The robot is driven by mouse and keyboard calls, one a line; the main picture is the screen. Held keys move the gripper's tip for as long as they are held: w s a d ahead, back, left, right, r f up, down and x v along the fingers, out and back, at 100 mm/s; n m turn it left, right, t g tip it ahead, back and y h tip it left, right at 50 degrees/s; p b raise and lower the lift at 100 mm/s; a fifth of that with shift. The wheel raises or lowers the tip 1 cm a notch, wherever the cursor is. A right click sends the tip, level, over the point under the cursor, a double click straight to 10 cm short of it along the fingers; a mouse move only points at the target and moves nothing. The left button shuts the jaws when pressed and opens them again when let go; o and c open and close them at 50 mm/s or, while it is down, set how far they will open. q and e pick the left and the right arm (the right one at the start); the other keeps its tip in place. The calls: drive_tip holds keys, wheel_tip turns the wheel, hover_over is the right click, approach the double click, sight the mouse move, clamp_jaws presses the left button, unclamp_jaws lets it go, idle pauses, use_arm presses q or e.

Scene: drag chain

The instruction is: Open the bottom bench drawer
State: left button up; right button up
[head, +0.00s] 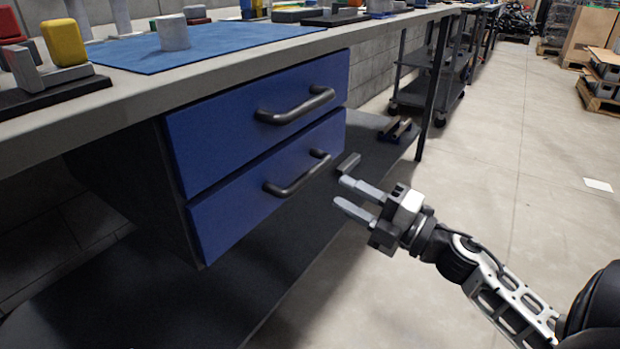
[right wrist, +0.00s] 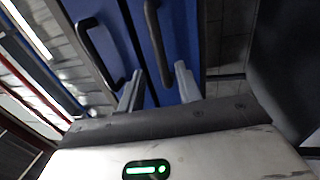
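The bottom bench drawer (head: 240,205) is blue and hangs under the workbench, below a matching top drawer (head: 225,125). Both fronts look flush and shut. The bottom drawer has a dark bar handle (head: 297,175). My right gripper (head: 344,192) is open and empty, right of this handle and apart from it, fingers pointing at the drawer. In the right wrist view the bottom handle (right wrist: 155,40) lies ahead, between the lines of the two fingers (right wrist: 158,88), and the top handle (right wrist: 98,57) is to the left. My left gripper is not in view.
The bench top (head: 130,100) carries a blue mat (head: 220,45) and several small blocks. A dark lower shelf (head: 200,300) runs beneath the drawers, with a small grey block (head: 348,163) near the gripper. Open floor (head: 530,170) lies to the right.

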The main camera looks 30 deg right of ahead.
sight(314, 176)
drive_tip(key=x, duration=0.8)
drive_tip(key=shift+w+a, duration=0.1)
drive_tip(key=shift+w, duration=0.25)
clamp_jaws()
